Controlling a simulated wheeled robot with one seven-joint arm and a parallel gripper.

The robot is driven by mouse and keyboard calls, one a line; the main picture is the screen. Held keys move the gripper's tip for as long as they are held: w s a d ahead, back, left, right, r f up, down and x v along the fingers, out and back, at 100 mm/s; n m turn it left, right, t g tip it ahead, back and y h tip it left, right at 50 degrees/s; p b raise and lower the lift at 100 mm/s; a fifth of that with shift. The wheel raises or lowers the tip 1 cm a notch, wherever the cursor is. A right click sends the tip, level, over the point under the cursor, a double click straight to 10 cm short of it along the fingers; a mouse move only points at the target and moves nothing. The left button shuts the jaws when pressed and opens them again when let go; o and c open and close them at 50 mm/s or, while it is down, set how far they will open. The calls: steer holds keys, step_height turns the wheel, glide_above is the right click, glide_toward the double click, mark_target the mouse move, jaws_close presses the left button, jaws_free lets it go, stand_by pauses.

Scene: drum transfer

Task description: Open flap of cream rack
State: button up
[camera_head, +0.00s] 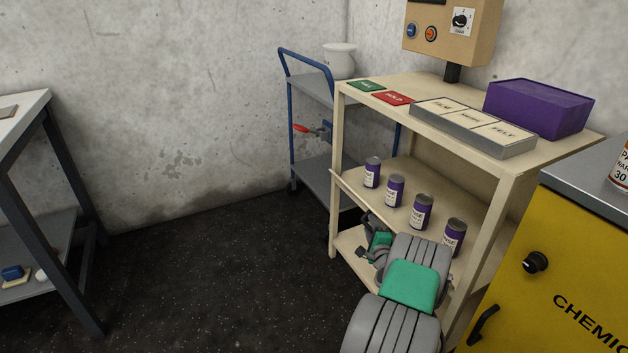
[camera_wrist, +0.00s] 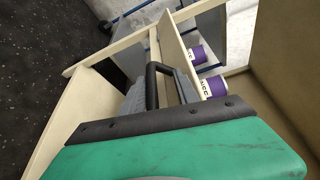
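The cream rack (camera_head: 342,150) stands right of centre in the head view. Small purple-and-white drums (camera_head: 396,190) stand on its middle shelf; two drums (camera_wrist: 213,87) also show in the wrist view. My gripper (camera_head: 372,243) is at the rack's front, below that shelf, partly hidden by my arm. In the wrist view a black loop handle (camera_wrist: 151,87) lies at the grey fingers of my gripper (camera_wrist: 160,92). Cream panels (camera_wrist: 92,108) show beside it; which one is the flap is unclear. Whether the fingers are closed on the handle cannot be told.
On the rack's top are a purple box (camera_head: 538,108), a grey labelled tray (camera_head: 520,150), and green (camera_head: 366,86) and red (camera_head: 393,98) cards. A blue-framed trolley (camera_head: 290,120) stands behind the rack. A yellow cabinet (camera_head: 560,240) is close on the right. Dark floor (camera_head: 210,270) is free at left.

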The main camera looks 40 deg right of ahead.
steer(key=r+m+p, duration=0.1)
steer(key=p, duration=0.1)
steer(key=r+m+p, duration=0.1)
steer(key=p, duration=0.1)
steer(key=r+m+y+p, duration=0.1)
steer(key=shift+s+d+g+p, duration=0.1)
steer(key=shift+d+g+p, duration=0.2)
steer(key=shift+g+p, duration=0.1)
steer(key=s, duration=0.1)
steer(key=s+a, duration=0.1)
steer(key=shift+s+a+f+m+y, duration=0.1)
steer(key=shift+s+f+m+y, duration=0.05)
steer(key=shift+s+m+y, duration=0.2)
steer(key=w+a+r+p+v, duration=0.1)
steer(key=v, duration=0.4)
steer(key=w+a+r+n+g+y+p, duration=0.1)
steer(key=w+a+r+n+y+p, duration=0.5)
steer(key=w+a+r+n, duration=0.5)
steer(key=w+a+r, duration=0.1)
steer(key=a, duration=0.3)
steer(key=shift+w+a+r+y, duration=0.2)
steer(key=shift+a+r+y, duration=0.05)
steer(key=shift+r+y, duration=0.1)
